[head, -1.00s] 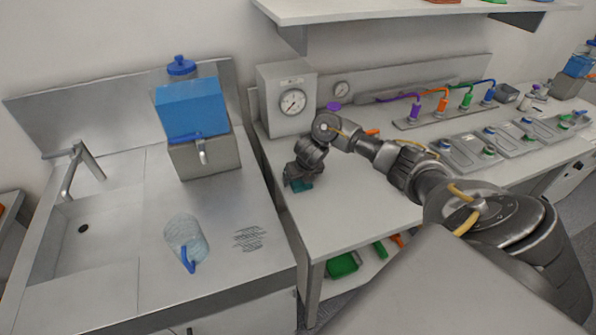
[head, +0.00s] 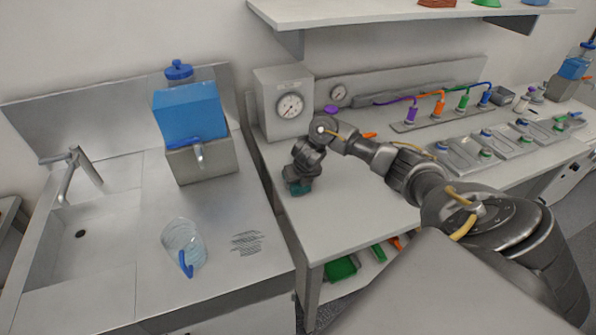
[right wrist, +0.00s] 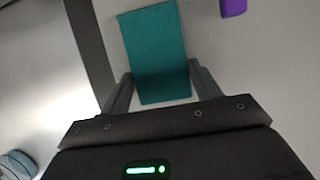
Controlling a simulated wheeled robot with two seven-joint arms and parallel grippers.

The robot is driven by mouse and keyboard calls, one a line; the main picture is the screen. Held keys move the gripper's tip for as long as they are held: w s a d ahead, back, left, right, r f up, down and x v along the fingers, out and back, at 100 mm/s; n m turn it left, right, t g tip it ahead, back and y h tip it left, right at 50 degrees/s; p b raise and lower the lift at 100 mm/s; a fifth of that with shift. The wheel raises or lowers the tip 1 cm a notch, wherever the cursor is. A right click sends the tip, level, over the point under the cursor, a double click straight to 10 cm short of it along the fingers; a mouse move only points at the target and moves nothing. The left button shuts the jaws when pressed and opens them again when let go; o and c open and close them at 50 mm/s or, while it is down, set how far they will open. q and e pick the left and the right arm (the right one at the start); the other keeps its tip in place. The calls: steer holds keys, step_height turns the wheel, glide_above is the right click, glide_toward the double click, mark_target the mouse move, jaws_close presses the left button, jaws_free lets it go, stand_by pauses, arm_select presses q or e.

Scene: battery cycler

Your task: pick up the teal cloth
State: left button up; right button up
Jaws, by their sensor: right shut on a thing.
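The teal cloth (right wrist: 155,45) shows as a flat folded rectangle in the right wrist view, its near end between the two fingers. In the head view only a small teal part (head: 299,189) shows below my right gripper (head: 298,184), near the left edge of the white workbench. My right gripper, also in the right wrist view (right wrist: 160,88), is shut on the cloth. I cannot tell whether the cloth touches the benchtop. My left gripper is not in view.
A gauge box (head: 284,102) stands behind the gripper. The steel sink counter (head: 200,285) is to the left, with a clear jug (head: 183,243) and a blue container (head: 190,112). Trays (head: 458,156) and coloured cylinders (head: 438,108) stand to the right. The front benchtop is clear.

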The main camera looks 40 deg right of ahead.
mark_target(297, 185)
steer(key=shift+r, duration=0.45)
steer(key=r, duration=0.2)
steer(key=a+r+p, duration=0.1)
steer(key=r, duration=0.1)
steer(key=shift+s, duration=0.1)
steer(key=s+a+r+p, duration=0.6)
steer(key=a+r+p, duration=0.1)
steer(key=a, duration=0.4)
steer(key=shift+a+r+p, duration=0.3)
steer(key=shift+a+r, duration=0.05)
steer(key=shift+w, duration=0.1)
